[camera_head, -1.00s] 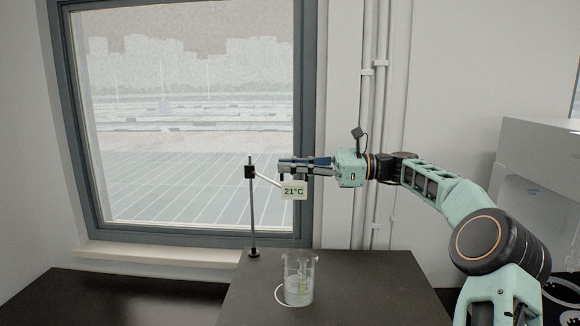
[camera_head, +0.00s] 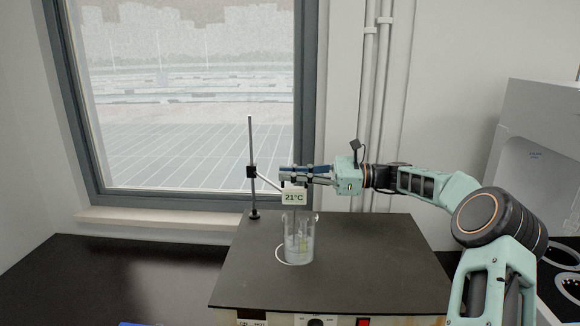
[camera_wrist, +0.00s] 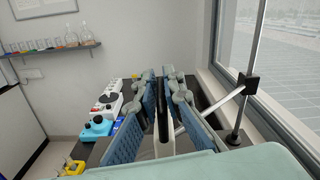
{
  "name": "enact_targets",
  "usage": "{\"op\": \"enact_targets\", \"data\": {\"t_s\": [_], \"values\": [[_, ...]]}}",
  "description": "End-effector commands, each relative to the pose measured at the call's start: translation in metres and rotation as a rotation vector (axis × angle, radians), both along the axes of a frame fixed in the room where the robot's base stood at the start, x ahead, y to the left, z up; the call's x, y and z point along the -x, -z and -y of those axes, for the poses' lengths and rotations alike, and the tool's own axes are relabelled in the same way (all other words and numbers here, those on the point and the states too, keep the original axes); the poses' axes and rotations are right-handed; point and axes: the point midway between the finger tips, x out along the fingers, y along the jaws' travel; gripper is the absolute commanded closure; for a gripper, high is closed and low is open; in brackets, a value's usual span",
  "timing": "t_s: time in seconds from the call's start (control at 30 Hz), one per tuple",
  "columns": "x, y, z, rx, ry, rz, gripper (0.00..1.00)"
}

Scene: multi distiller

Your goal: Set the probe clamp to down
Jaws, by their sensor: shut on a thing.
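The probe clamp (camera_head: 252,172) is a small black block on an upright metal rod, with a pale arm reaching right to the probe head and its 21°C display (camera_head: 294,198). The block sits around the rod's middle. My gripper (camera_head: 288,176) comes in from the right and is shut on the dark upper part of the probe, just above the display. In the wrist view the dark probe piece (camera_wrist: 163,125) lies between the blue finger pads, and the clamp block (camera_wrist: 248,83) is at right. A glass beaker (camera_head: 300,245) stands below the display. Whether the probe tip is inside is unclear.
The beaker and rod stand on a black-topped hotplate (camera_head: 350,275) with front controls. A window (camera_head: 195,100) is close behind the rod. The wrist view shows coloured instruments (camera_wrist: 100,122) at left and a glassware shelf (camera_wrist: 50,48).

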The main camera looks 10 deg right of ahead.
Motion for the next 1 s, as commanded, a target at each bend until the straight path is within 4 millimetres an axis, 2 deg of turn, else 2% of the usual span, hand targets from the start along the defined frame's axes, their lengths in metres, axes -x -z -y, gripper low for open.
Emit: {"op": "enact_targets", "data": {"t_s": [0.03, 0.17, 0.2, 0.33, 0.67, 0.77, 1.0], "values": [[0.000, 0.006, 0.002, 0.006, 0.004, -0.005, 1.00], [0.000, 0.007, 0.002, 0.008, 0.003, -0.007, 1.00], [0.000, 0.007, 0.002, 0.008, 0.003, -0.007, 0.89], [0.000, 0.006, 0.002, 0.007, 0.002, -0.006, 0.75], [0.001, 0.004, 0.004, 0.005, 0.001, -0.005, 0.75], [0.003, 0.004, 0.016, 0.005, 0.002, -0.004, 0.75], [0.013, 0.004, 0.065, 0.006, 0.003, -0.004, 0.75]]}}
